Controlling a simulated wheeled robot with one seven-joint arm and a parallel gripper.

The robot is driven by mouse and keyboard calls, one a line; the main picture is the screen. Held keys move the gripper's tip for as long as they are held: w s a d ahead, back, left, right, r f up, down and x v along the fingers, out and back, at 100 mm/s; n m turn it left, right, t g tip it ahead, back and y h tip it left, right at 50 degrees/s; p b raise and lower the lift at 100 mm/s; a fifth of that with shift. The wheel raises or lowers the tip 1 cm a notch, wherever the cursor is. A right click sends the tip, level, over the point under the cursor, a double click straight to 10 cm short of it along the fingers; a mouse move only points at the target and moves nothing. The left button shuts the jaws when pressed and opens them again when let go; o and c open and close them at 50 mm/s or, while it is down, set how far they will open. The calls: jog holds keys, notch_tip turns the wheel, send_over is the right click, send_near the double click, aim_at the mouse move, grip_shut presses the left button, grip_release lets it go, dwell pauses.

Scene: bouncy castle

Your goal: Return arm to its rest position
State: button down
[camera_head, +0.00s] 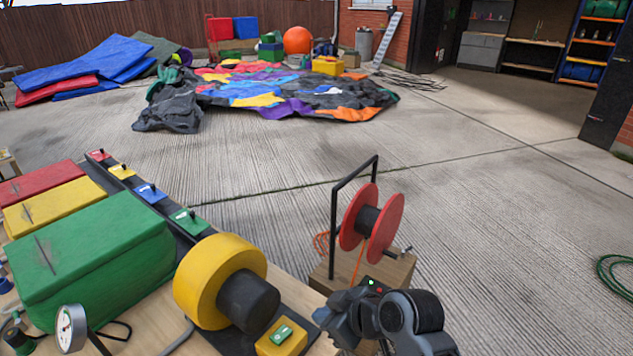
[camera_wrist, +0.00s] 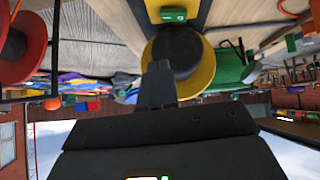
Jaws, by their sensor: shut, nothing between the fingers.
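My gripper (camera_head: 324,316) is at the bottom of the head view, right of the yellow blower with its dark hub (camera_head: 222,285) and in front of the red cable reel (camera_head: 370,225). In the wrist view my gripper (camera_wrist: 158,72) is a dark shape with its fingers together and nothing between them. The wrist view is upside down. The yellow blower (camera_wrist: 205,70) shows there behind the fingertips. Part of the reel (camera_wrist: 22,45) shows at the left. I cannot tell the exact gap between my gripper and the blower.
A wooden bench (camera_head: 155,335) carries green (camera_head: 95,260), yellow (camera_head: 55,205) and red (camera_head: 40,182) blocks and a row of coloured switches. The reel stands on a wooden box (camera_head: 392,275). A collapsed bouncy castle (camera_head: 270,90) lies farther back. Concrete at the right is mostly clear; a green hose (camera_head: 615,275) lies there.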

jog(key=s+d+f+m+t+h, duration=0.25)
jog(key=s+d, duration=0.35)
jog(key=s, duration=0.5)
jog(key=s+d+f+m+t+h, duration=0.2)
jog(key=s+d+m, duration=0.2)
jog(key=s+d, duration=0.5)
jog(key=s+d+r+m+t+h, duration=0.1)
jog(key=s+d+r+m+t, duration=0.1)
jog(key=s+r, duration=0.7)
jog(key=s+d+r+m+t+h, duration=0.1)
jog(key=s+d+r+m+t, duration=0.1)
jog(key=s+r, duration=0.7)
jog(key=s, duration=0.3)
jog(key=shift+r, duration=0.1)
